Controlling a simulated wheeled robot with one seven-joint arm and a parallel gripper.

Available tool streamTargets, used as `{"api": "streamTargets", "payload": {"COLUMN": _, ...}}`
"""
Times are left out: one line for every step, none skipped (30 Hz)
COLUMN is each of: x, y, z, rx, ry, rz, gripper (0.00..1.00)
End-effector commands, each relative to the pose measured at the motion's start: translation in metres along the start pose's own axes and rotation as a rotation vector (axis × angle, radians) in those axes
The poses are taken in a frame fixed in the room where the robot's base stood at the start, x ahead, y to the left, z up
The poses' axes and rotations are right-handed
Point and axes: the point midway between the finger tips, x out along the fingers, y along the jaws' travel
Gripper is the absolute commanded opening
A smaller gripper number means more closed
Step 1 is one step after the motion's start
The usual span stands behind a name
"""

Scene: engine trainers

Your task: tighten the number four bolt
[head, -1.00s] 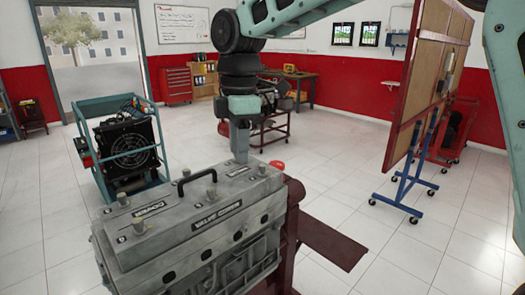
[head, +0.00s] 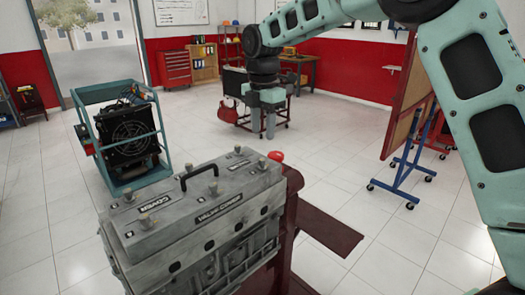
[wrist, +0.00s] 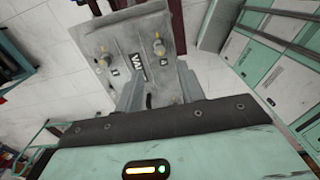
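The grey valve cover (head: 172,205) sits on the engine block (head: 205,262) in front of me, with several bolts along its top. A near bolt (head: 145,220), a middle bolt (head: 213,188) and a far bolt (head: 237,150) stand upright. My gripper (head: 264,136) hangs beyond the far right end of the cover, fingers down, apart and empty. In the wrist view its open fingers (wrist: 159,88) frame the cover; a left bolt (wrist: 103,58) and a right bolt (wrist: 159,47) show ahead, untouched.
A black carry handle (head: 197,172) rises from the cover. A red knob (head: 276,156) and a dark red stand (head: 325,225) lie to its right. A teal-framed unit (head: 125,135) stands left. A board on blue legs (head: 408,165) stands right. The floor between is clear.

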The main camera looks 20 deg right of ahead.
Motion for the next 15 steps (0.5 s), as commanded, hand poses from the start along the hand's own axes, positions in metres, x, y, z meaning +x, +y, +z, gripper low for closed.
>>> {"api": "streamTargets", "payload": {"x": 0.009, "y": -0.001, "z": 0.000, "rx": -0.001, "ry": 0.001, "rz": -0.005, "gripper": 0.39}}
{"api": "streamTargets", "payload": {"x": 0.015, "y": -0.001, "z": 0.000, "rx": -0.001, "ry": 0.001, "rz": -0.006, "gripper": 0.39}}
{"api": "streamTargets", "payload": {"x": 0.024, "y": -0.001, "z": -0.001, "rx": -0.002, "ry": 0.001, "rz": -0.005, "gripper": 0.39}}
{"api": "streamTargets", "payload": {"x": 0.030, "y": -0.001, "z": -0.001, "rx": -0.002, "ry": 0.001, "rz": -0.005, "gripper": 0.39}}
{"api": "streamTargets", "payload": {"x": 0.036, "y": -0.001, "z": -0.001, "rx": -0.002, "ry": 0.001, "rz": -0.006, "gripper": 0.39}}
{"api": "streamTargets", "payload": {"x": 0.043, "y": -0.001, "z": 0.000, "rx": -0.001, "ry": 0.000, "rz": -0.004, "gripper": 0.39}}
{"api": "streamTargets", "payload": {"x": 0.048, "y": -0.001, "z": 0.000, "rx": -0.001, "ry": 0.000, "rz": -0.005, "gripper": 0.39}}
{"api": "streamTargets", "payload": {"x": 0.053, "y": -0.001, "z": -0.001, "rx": -0.001, "ry": 0.001, "rz": -0.005, "gripper": 0.39}}
{"api": "streamTargets", "payload": {"x": 0.059, "y": -0.001, "z": -0.001, "rx": -0.001, "ry": 0.001, "rz": -0.004, "gripper": 0.39}}
{"api": "streamTargets", "payload": {"x": 0.063, "y": 0.000, "z": -0.001, "rx": 0.000, "ry": 0.000, "rz": -0.003, "gripper": 0.39}}
{"api": "streamTargets", "payload": {"x": 0.067, "y": 0.000, "z": -0.001, "rx": -0.001, "ry": 0.000, "rz": -0.003, "gripper": 0.39}}
{"api": "streamTargets", "payload": {"x": 0.071, "y": 0.000, "z": -0.001, "rx": -0.001, "ry": 0.001, "rz": -0.002, "gripper": 0.39}}
{"api": "streamTargets", "payload": {"x": 0.074, "y": 0.000, "z": -0.001, "rx": -0.001, "ry": 0.001, "rz": -0.003, "gripper": 0.39}}
{"api": "streamTargets", "payload": {"x": 0.077, "y": 0.000, "z": -0.001, "rx": -0.001, "ry": 0.001, "rz": -0.003, "gripper": 0.39}}
{"api": "streamTargets", "payload": {"x": 0.079, "y": 0.000, "z": -0.001, "rx": -0.001, "ry": 0.000, "rz": -0.001, "gripper": 0.39}}
